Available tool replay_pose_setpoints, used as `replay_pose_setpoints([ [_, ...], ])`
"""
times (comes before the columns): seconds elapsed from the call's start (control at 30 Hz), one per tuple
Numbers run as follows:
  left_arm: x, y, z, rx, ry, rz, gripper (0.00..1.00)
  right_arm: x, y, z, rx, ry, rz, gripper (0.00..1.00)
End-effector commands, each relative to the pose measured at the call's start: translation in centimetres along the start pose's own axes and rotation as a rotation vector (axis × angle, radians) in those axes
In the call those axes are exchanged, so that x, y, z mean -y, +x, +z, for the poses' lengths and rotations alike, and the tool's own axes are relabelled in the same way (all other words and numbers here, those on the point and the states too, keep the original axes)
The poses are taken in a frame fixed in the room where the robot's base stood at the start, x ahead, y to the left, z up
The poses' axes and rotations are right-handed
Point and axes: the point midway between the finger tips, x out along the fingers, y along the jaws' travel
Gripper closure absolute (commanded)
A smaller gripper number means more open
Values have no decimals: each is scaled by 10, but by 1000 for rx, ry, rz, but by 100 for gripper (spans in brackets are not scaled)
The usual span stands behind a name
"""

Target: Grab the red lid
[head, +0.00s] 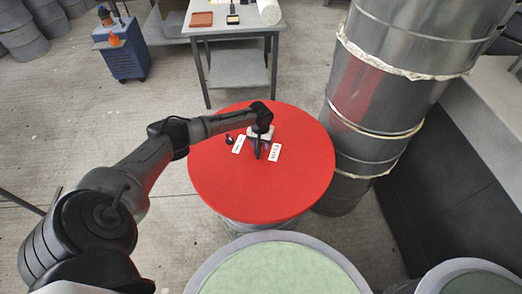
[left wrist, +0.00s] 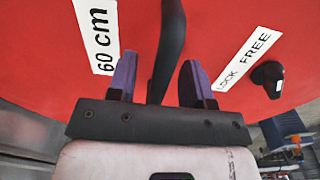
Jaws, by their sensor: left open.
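The red lid (head: 225,180) is a large round disc lying flat in the middle of the head view, on a grey round body. It fills most of the left wrist view (left wrist: 215,25). A black bar handle (left wrist: 172,35) stands out from it. My left gripper (head: 262,148) is over the middle of the lid. In the left wrist view its two purple-sided fingers are apart, with the handle running between them. I cannot tell whether either finger touches the handle. In the head view the gripper partly hides the handle. My right gripper is not in view.
White labels, "60 cm" (left wrist: 98,32) and "LOCK FREE" (left wrist: 248,60), and a black knob (left wrist: 267,75) are on the lid. A tall grey drum stack (head: 370,110) stands close at right. A green-topped round mould (head: 280,270) is in front. A bench (head: 235,70) stands behind.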

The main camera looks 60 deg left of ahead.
Motion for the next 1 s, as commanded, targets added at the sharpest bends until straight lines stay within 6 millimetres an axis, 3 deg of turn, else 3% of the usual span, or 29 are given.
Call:
replay_pose_setpoints([
  [0.13, 0, 0, 0, 0, 0, 0, 55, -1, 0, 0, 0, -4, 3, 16],
  [0.6, 0, -1, 0, 0, 0, 0, 100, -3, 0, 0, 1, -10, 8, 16],
  [1.0, 0, -1, 0, 0, 0, -1, 100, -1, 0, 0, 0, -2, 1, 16],
])
